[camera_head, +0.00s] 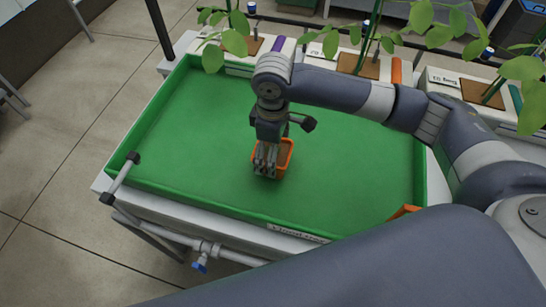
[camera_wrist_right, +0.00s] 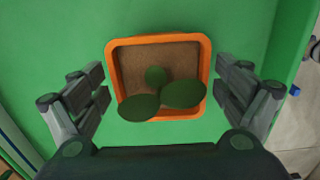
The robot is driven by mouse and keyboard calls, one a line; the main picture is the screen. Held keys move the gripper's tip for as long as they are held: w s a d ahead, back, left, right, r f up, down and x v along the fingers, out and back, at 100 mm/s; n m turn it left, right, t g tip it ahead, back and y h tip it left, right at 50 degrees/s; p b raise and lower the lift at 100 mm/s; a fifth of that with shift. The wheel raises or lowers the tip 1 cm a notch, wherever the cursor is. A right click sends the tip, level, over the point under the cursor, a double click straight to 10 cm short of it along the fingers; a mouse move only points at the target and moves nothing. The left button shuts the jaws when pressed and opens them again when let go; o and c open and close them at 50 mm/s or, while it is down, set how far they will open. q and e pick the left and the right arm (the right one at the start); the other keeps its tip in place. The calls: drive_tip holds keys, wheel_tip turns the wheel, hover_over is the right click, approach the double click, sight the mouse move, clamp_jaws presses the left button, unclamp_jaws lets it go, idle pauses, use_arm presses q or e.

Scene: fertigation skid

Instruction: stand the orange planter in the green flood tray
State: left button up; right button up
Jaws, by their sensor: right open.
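The orange planter (camera_head: 286,160) stands inside the green flood tray (camera_head: 200,150), near its middle, on the tray floor. In the right wrist view the planter (camera_wrist_right: 206,75) is a square orange pot with brown soil and several dark green leaves. My right gripper (camera_head: 268,170) is directly above and beside the planter, partly hiding it in the head view. In the wrist view its fingers (camera_wrist_right: 158,98) are spread wide on either side of the planter, with green gaps between each finger and the rim. My left gripper is not in view.
White troughs (camera_head: 345,65) with leafy plants line the tray's back edge. An orange piece (camera_head: 404,212), partly hidden by my arm, shows at the tray's front right. A pipe with a blue valve (camera_head: 200,264) runs below the front edge. The tray's left half is clear.

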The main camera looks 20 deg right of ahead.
wheel_tip(320, 180, up, 8)
drive_tip(key=shift+f, duration=0.1)
idle(0.6)
